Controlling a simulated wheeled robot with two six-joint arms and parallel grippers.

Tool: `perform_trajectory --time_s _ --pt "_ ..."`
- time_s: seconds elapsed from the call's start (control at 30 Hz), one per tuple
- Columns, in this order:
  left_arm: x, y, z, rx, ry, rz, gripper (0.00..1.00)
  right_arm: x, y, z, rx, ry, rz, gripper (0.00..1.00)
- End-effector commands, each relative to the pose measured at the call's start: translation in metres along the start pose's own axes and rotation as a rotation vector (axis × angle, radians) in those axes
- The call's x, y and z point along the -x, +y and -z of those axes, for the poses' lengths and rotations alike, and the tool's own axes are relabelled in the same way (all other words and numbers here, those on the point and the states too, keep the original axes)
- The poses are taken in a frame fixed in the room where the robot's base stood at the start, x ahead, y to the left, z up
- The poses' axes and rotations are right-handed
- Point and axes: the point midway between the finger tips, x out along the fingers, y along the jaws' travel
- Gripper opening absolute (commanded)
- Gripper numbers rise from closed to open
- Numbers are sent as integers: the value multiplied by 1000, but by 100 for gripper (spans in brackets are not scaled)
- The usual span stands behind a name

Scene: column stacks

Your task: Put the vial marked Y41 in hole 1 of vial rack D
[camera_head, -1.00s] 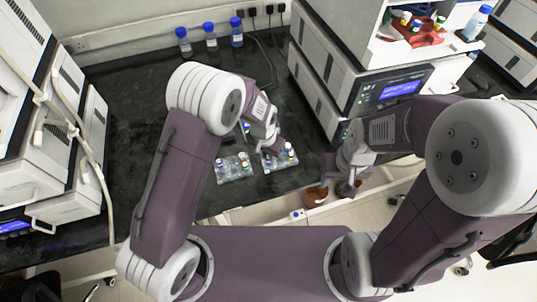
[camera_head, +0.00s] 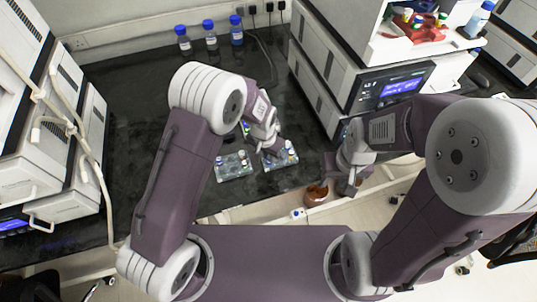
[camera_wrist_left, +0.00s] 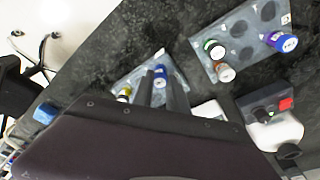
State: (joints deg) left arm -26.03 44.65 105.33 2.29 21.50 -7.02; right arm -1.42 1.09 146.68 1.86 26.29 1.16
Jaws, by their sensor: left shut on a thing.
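My left gripper (camera_head: 271,152) is over the right-hand vial rack (camera_head: 283,163). In the left wrist view its two fingers (camera_wrist_left: 163,88) are shut on a blue-capped vial (camera_wrist_left: 160,71), low at that rack (camera_wrist_left: 128,76). I cannot tell how deep the vial sits or in which hole; its marking is not readable. A yellow-capped vial (camera_wrist_left: 124,93) stands in the same rack. The left-hand rack (camera_head: 235,173) holds green-, brown- and blue-capped vials and has empty holes; it also shows in the wrist view (camera_wrist_left: 238,68). Rack letters are unreadable. My right gripper (camera_head: 345,184) hangs near the bench's front edge; its jaw opening is unclear.
Three blue-capped bottles (camera_head: 210,35) stand at the back wall. White instruments flank the dark bench (camera_head: 140,110). A small device with a red button (camera_wrist_left: 268,108) is near the left gripper. A reddish-brown object (camera_head: 316,195) is beyond the front edge.

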Motion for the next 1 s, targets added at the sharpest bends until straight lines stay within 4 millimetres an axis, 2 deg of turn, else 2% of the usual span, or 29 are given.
perform_trajectory --time_s 0.37,0.4,0.47,0.5,0.7,0.73,0.77,0.8,1.0 --pt "-5 0 -1 0 0 0 0 -3 0 0 0 0 0 36" --pt "-5 0 -1 0 0 0 24 -3 0 0 0 0 0 36" --pt "-5 0 -1 0 0 0 40 -3 0 0 0 0 0 36" --pt "-5 0 -1 0 0 0 44 -3 0 0 0 0 0 36" --pt "-5 0 -1 0 0 0 44 -3 0 0 0 0 0 36" --pt "-5 0 -1 0 0 0 46 -3 0 0 0 0 0 36" --pt "-5 0 -1 0 0 0 55 -3 0 0 0 0 0 36" --pt "-5 0 -1 0 0 0 58 -3 0 0 0 0 0 36" --pt "-5 0 -1 0 0 0 58 -3 0 0 0 0 0 36"
